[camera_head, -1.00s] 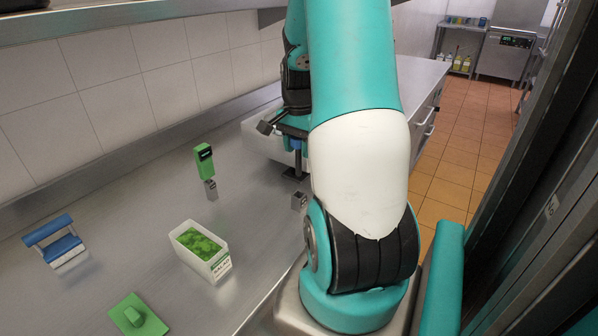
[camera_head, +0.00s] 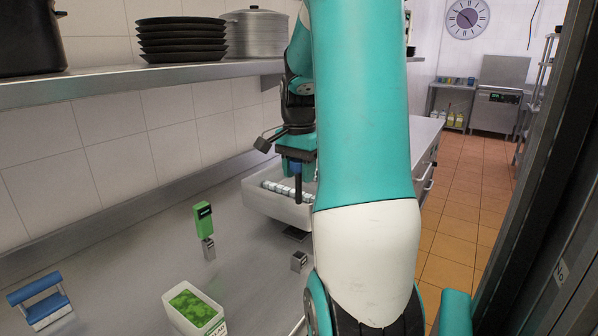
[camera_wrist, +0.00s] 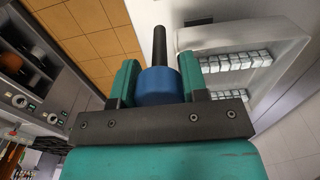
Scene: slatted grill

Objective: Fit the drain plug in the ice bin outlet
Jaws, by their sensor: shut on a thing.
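The drain plug appears as a blue body with a long black stem. My gripper (camera_wrist: 160,85) is shut on the blue part of the plug (camera_wrist: 157,86), with a finger on either side. In the head view my gripper (camera_head: 296,160) is above the counter at the near side of the ice bin, and the black stem (camera_head: 298,190) hangs down. The white ice bin (camera_head: 266,206) holds rows of ice cubes and is partly hidden by my arm. It also shows at the right of the wrist view (camera_wrist: 290,68). I cannot make out the outlet clearly.
A small dark base (camera_head: 295,234) and a grey block (camera_head: 299,261) are on the counter below my gripper. A green device on a stand (camera_head: 203,220), a tub of green leaves (camera_head: 176,316) and a blue-handled item (camera_head: 40,300) stand left. A shelf (camera_head: 110,82) runs above.

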